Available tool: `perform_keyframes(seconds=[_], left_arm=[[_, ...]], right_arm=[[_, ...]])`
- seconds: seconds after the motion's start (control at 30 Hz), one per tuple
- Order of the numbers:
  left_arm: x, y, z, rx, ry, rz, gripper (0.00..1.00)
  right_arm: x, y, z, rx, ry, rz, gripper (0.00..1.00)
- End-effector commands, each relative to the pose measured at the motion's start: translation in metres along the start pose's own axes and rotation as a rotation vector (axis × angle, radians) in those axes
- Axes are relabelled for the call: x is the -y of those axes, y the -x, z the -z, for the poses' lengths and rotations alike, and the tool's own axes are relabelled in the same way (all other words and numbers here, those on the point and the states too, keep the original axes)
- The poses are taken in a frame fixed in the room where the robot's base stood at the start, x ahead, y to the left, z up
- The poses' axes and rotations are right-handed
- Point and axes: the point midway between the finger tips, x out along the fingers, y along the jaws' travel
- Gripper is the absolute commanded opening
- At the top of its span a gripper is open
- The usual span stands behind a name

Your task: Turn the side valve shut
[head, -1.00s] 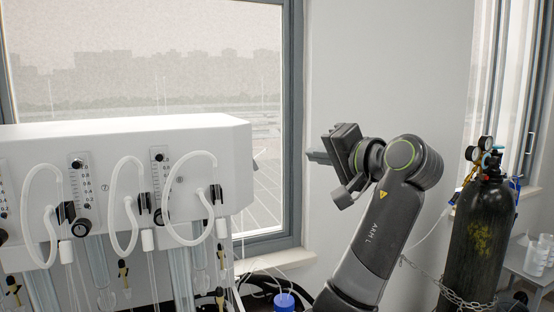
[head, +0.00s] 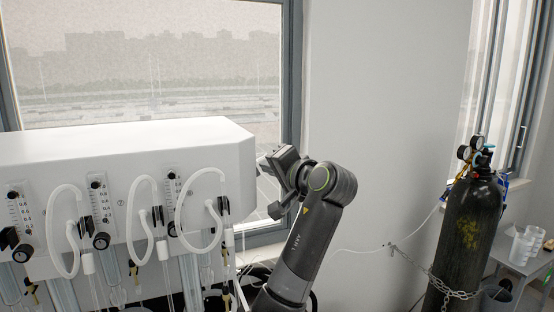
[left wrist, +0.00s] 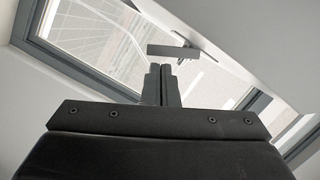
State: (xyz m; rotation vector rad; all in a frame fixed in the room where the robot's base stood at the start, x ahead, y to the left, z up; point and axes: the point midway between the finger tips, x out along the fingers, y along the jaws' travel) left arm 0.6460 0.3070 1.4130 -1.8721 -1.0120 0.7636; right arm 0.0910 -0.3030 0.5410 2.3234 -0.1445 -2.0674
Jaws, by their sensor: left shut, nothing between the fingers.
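The side valve is a grey bar handle (left wrist: 173,51) on a thin stem, on the side of the white distiller housing. In the left wrist view the bar lies crosswise, just beyond my fingertips, with what looks like a small gap. My left gripper (left wrist: 162,68) is shut and empty, its two fingers together and pointing at the bar. In the head view my left gripper (head: 262,163) is at the right side of the distiller (head: 130,150); the valve cannot be made out there.
The distiller's front carries white looped tubes (head: 143,215), flow meters and black knobs. A window (head: 150,60) is behind. A black gas cylinder (head: 470,235) with gauges and a chain stands at right, beside a small table with beakers (head: 522,245). The wall between is bare.

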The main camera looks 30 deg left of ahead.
Motion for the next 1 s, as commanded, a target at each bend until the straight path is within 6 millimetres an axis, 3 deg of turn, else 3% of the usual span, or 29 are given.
perform_keyframes(seconds=[0.17, 1.0], left_arm=[[0.000, 0.000, -0.001, 0.000, 0.000, 0.000, 0.00], [-0.003, -0.001, -0.005, 0.000, -0.107, 0.026, 0.00]], right_arm=[[-0.001, 0.001, -0.015, 0.024, -0.002, -0.002, 0.36], [-0.005, 0.004, -0.004, 0.008, 0.002, -0.006, 0.36]])
